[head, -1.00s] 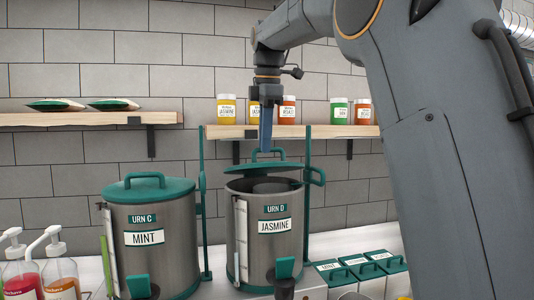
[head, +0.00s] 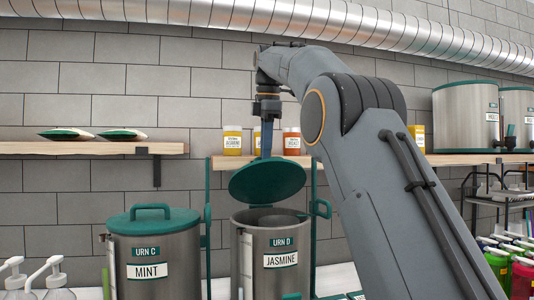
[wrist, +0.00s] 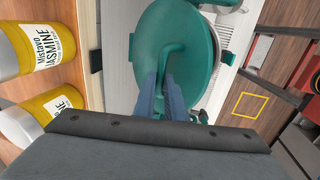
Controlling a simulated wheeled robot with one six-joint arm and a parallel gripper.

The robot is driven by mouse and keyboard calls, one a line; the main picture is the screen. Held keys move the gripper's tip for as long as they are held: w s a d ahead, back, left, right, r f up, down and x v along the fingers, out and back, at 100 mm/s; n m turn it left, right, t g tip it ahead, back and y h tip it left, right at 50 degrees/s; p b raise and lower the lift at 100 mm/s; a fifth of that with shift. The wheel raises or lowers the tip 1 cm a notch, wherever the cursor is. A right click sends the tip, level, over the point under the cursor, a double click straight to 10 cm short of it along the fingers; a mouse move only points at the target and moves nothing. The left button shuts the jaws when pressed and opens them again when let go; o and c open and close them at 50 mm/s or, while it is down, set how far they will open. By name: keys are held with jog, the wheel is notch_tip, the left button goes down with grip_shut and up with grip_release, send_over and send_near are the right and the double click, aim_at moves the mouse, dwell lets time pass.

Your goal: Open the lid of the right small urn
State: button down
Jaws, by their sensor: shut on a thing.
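The right small urn (head: 270,262) is a steel cylinder labelled URN D, JASMINE. Its green lid (head: 268,183) is raised and tilted steeply above the rim, with the dark opening showing below it. My gripper (head: 266,150) is above the lid at its upper side. In the wrist view, the blue fingers are shut on the lid's green handle (wrist: 172,56), with the round green lid (wrist: 205,65) behind it. The fingertips' contact is partly hidden in the head view.
URN C, MINT (head: 152,250) stands to the left with its lid closed. A wooden shelf (head: 215,162) with a yellow jar (head: 232,141) and other jars is close behind my gripper. Dispenser bottles (head: 55,280) stand at lower left. More urns (head: 466,118) stand on the right shelf.

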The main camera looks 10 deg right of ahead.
jog(key=shift+w+f, duration=0.2)
jog(key=shift+f, duration=0.25)
jog(key=c, duration=2)
grip_release()
jog(key=shift+w, duration=0.1)
jog(key=shift+o, duration=0.9)
jog(key=shift+w+f, duration=0.1)
jog(key=shift+w, duration=0.15)
jog(key=shift+s+r, duration=0.2)
jog(key=shift+r, duration=0.05)
jog(key=shift+s, duration=0.1)
